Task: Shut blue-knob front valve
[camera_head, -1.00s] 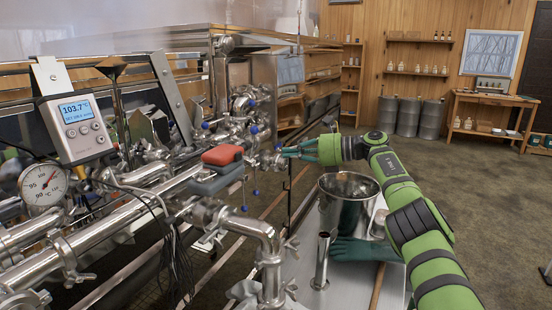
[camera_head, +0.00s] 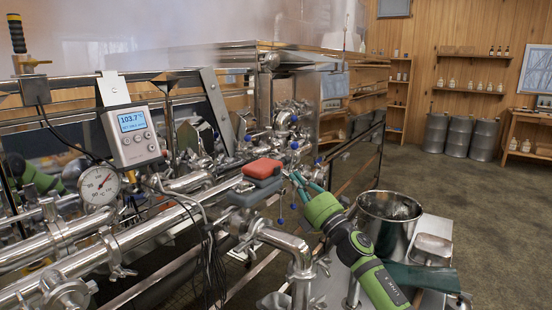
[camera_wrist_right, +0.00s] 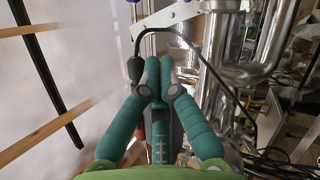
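Several valves with blue knobs sit in the steel pipework in the head view: one blue knob (camera_head: 294,145) at the middle manifold, another (camera_head: 293,119) above it, and one (camera_head: 248,138) to the left. Two more blue knobs hang lower, one (camera_head: 280,221) below the red and grey box and one (camera_head: 304,197) beside my right fingers. Which is the front valve is unclear. My right gripper (camera_head: 298,181) is beside the pipework, right of the box; its teal fingers (camera_wrist_right: 160,72) also show in the wrist view. Contact with a knob cannot be made out. My left gripper is not clearly visible.
A red and grey box (camera_head: 262,169) sits on the front pipe. A digital display (camera_head: 131,128) and a dial gauge (camera_head: 99,187) stand left. A black cable (camera_wrist_right: 196,48) crosses beyond my fingers. Open floor lies right.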

